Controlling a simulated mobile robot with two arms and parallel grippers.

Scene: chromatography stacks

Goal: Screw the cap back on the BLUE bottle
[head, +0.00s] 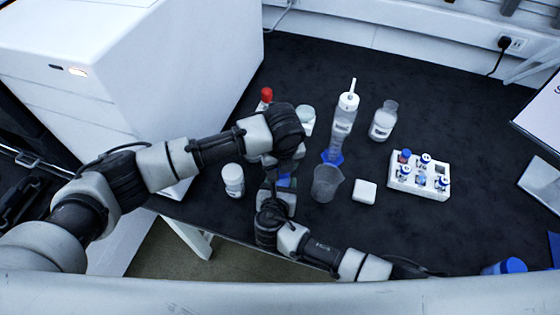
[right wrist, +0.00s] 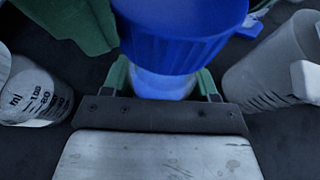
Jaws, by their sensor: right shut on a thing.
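The blue bottle's ribbed blue cap (right wrist: 180,30) fills the top of the right wrist view. Below it is the pale blue bottle (right wrist: 160,83), between the green fingers of my right gripper (right wrist: 163,80). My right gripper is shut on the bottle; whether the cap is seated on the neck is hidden. A green finger of my left gripper (right wrist: 70,22) is close beside the cap on the left; its other finger is not clear, so its opening cannot be told. In the head view, a patch of blue (head: 285,181) shows under my left wrist, and the bottle is mostly hidden by my arms.
A beaker (head: 326,184) stands close right of my grippers, with a white square (head: 365,191) and a vial rack (head: 418,183) farther right. A small white bottle (head: 232,180) stands left. A tall bottle (head: 343,125) and a red-capped bottle (head: 265,98) stand behind.

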